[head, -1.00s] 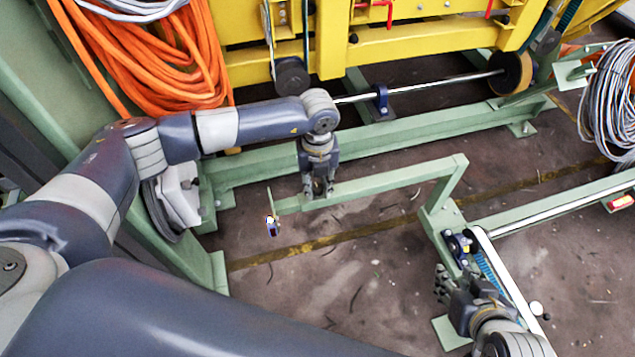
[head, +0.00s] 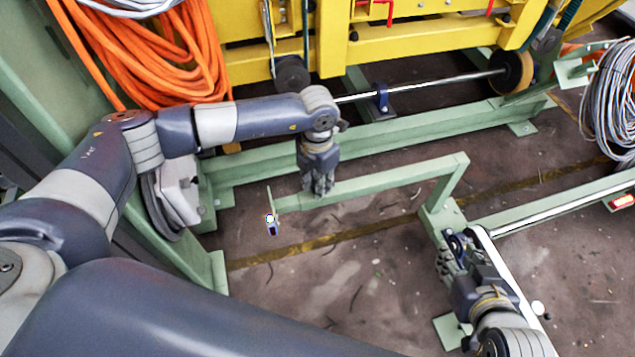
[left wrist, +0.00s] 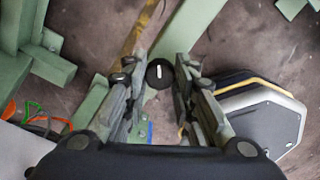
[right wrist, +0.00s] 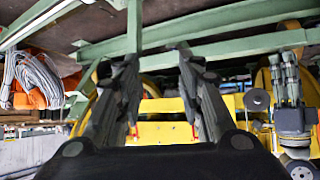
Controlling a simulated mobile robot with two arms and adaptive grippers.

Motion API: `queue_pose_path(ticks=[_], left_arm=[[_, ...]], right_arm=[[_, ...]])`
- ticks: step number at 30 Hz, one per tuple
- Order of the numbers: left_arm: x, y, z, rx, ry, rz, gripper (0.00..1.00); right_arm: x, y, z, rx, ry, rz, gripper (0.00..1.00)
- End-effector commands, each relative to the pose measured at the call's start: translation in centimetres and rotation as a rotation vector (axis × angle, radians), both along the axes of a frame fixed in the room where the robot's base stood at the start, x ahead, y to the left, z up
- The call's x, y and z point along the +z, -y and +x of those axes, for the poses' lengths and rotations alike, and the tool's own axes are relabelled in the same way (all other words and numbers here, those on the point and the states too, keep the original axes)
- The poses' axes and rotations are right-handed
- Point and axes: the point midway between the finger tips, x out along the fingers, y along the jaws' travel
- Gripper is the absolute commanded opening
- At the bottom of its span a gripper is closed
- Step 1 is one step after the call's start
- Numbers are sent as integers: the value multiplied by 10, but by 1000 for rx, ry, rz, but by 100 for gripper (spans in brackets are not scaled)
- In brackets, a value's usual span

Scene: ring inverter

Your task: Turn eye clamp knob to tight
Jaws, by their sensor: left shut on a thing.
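The eye clamp knob (left wrist: 160,74) is a round black knob with a white line mark, seen in the left wrist view. The mark stands nearly upright in that picture. My left gripper (head: 319,188) is shut on the knob, with a fingertip on each side of it. In the head view the gripper is at the green bar (head: 385,181) and hides the knob. My right gripper (right wrist: 158,65) is open and empty in the right wrist view. In the head view my right gripper (head: 447,258) is beside the green post at the lower right, its fingers partly hidden.
A small clamp piece (head: 270,222) hangs at the bar's left end. An orange cable coil (head: 170,60) hangs at the upper left and grey cable (head: 612,105) at the right. A yellow frame (head: 400,45) stands behind. The floor (head: 340,290) in front is clear.

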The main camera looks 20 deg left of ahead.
Motion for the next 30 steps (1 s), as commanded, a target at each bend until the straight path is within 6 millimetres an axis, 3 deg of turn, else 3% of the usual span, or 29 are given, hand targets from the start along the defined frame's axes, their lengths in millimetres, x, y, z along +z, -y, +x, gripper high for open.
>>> queue_pose_path(ticks=[15, 30], left_arm=[[-1, 0, 0, -459, -1, -1, 1], [0, 0, 0, -666, -1, 0, 1]], right_arm=[[41, -16, 34, 18, 256, 61, 35], [68, -23, 48, 26, 398, 96, 35]])
